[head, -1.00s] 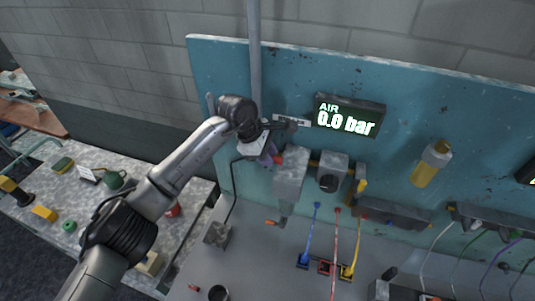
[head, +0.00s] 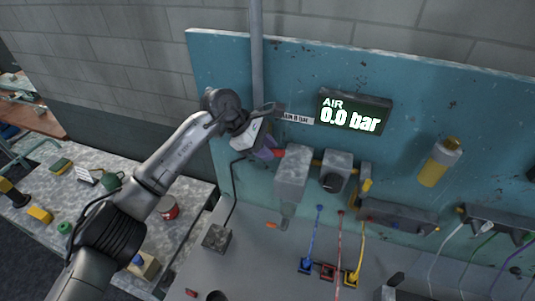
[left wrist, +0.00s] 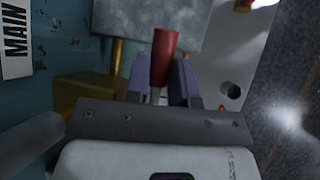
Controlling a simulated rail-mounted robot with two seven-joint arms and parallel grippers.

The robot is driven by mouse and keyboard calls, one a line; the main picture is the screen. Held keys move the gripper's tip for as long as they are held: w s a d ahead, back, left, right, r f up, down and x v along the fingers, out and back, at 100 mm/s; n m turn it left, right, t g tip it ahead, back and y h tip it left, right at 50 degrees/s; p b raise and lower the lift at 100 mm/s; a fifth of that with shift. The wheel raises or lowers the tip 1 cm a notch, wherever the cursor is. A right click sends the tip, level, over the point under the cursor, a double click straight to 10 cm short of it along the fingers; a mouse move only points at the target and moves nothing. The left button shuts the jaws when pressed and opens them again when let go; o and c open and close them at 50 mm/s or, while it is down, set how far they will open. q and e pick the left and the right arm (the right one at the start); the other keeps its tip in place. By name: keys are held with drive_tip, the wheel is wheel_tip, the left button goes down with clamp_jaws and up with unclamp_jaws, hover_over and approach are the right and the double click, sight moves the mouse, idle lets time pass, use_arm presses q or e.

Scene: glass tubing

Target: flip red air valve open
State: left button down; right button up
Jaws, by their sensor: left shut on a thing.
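The red air valve handle (left wrist: 165,58) stands between the purple fingers of my left gripper (left wrist: 164,82) in the left wrist view, and the gripper is shut on it. In the head view, a small part of the red handle (head: 281,153) shows beside my left gripper (head: 266,149), just left of a grey box (head: 293,171) on the teal panel. The rest of the valve is mostly hidden by the gripper. The display (head: 354,113) reads AIR 0.0 bar. My right gripper is not in view.
A vertical grey pipe (head: 257,55) runs close to my left wrist. Right of the grey box are a regulator (head: 336,172), a yellow-topped bottle (head: 440,161) and coloured hoses. A cluttered side bench (head: 85,215) lies at left.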

use_arm(q)
drive_tip(key=c, duration=1.1)
unclamp_jaws()
drive_tip(key=shift+o, duration=0.7)
drive_tip(key=shift+a+r, duration=0.1)
drive_tip(key=shift+a+r, duration=0.2)
drive_tip(key=shift+r, duration=0.05)
drive_tip(key=b+v, duration=0.1)
drive_tip(key=v, duration=0.5)
drive_tip(key=shift+a+r+b, duration=0.2)
drive_tip(key=shift+r+b, duration=0.1)
drive_tip(key=shift+b, duration=0.05)
